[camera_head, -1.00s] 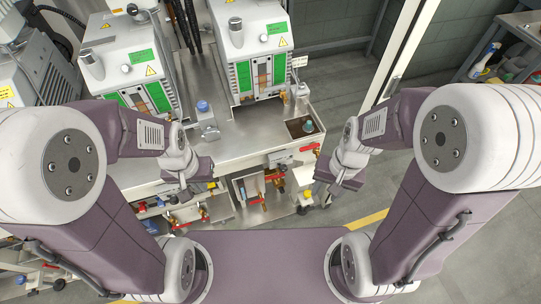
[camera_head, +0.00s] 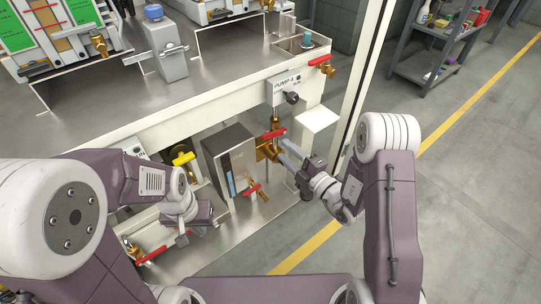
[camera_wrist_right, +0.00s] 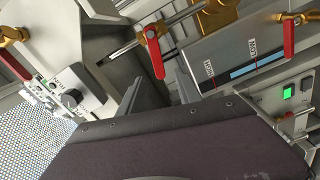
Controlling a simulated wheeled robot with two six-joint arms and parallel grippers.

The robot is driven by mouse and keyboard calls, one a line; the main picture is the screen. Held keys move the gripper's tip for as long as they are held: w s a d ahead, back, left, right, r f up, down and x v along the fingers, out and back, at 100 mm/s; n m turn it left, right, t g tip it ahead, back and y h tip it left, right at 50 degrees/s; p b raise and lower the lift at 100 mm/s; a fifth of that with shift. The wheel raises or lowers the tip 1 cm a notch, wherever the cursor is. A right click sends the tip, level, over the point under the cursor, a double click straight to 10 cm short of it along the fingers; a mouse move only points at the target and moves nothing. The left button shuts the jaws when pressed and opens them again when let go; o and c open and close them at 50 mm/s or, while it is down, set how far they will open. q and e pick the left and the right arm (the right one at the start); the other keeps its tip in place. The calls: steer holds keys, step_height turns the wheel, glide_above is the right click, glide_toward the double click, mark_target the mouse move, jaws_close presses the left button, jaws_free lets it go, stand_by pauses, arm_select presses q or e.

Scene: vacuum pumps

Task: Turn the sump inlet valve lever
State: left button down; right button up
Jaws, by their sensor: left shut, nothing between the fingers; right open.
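A brass valve (camera_head: 267,151) with a red lever (camera_head: 272,135) sits under the bench edge, beside a grey box with a level gauge (camera_head: 231,165). The lever also shows in the right wrist view (camera_wrist_right: 152,55), hanging just beyond the opening between my right fingers. No readable label tells which lever is the sump inlet. My right gripper (camera_head: 287,152) is open, fingers pointing at this valve; I cannot tell if they touch it. My left gripper (camera_head: 184,238) is shut and empty at the lower left, near another red lever (camera_head: 150,256).
A panel marked PUMP-3 (camera_head: 284,88) with a black knob (camera_head: 292,98) is above the valve. Other red levers are at the bench corner (camera_head: 319,60) and below the gauge box (camera_head: 252,190). A door-frame post (camera_head: 366,80) stands close to the right arm. Floor at right is open.

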mark_target(270, 137)
steer(key=b+x, duration=0.4)
steer(key=x, duration=0.4)
steer(key=shift+w+a+r, duration=0.1)
steer(key=shift+w+a, duration=0.2)
steer(key=shift+w, duration=0.15)
jaws_close()
stand_by(0.9)
